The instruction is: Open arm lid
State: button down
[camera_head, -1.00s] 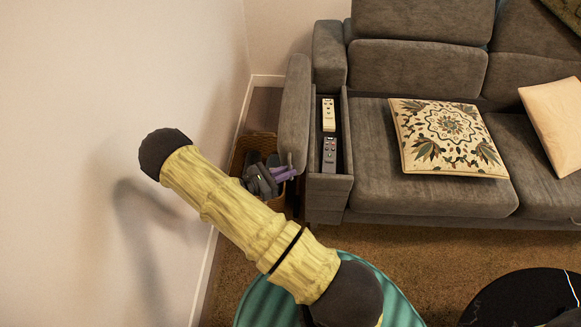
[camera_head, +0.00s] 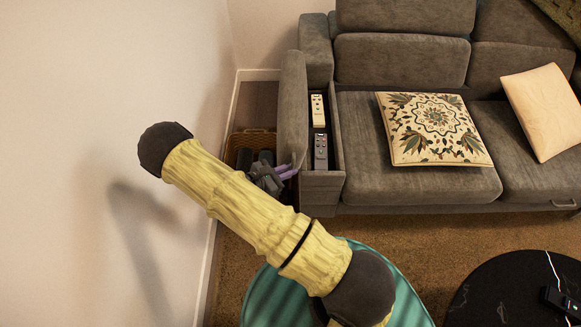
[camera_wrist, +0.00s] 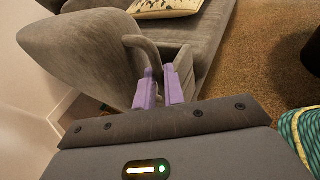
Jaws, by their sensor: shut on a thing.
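The grey padded arm lid (camera_head: 293,108) stands up on its edge along the left side of the sofa arm, swung away from the open compartment. It also shows large in the wrist view (camera_wrist: 80,45). My gripper (camera_head: 290,172) is at the lid's near lower end. In the wrist view its purple fingers (camera_wrist: 158,80) are on either side of the lid's edge, shut on it. The exact contact is partly hidden by the fingers. The open sofa arm compartment (camera_head: 336,150) holds a white remote (camera_head: 317,110) and a dark grey remote (camera_head: 321,150).
A wicker basket (camera_head: 250,140) stands left of the sofa arm, near the white wall (camera_head: 90,80). A patterned cushion (camera_head: 433,128) lies on the sofa seat. A teal striped round piece (camera_head: 262,300) and a black round table (camera_head: 500,295) stand in front. Brown rug (camera_head: 440,235) lies between.

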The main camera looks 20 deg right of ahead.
jog(key=shift+w, duration=0.1)
jog(key=c, duration=1.8)
grip_release()
jog(key=shift+a, duration=0.1)
jog(key=p+v, duration=0.1)
jog(key=v, duration=1.6)
jog(key=shift+a, duration=0.25)
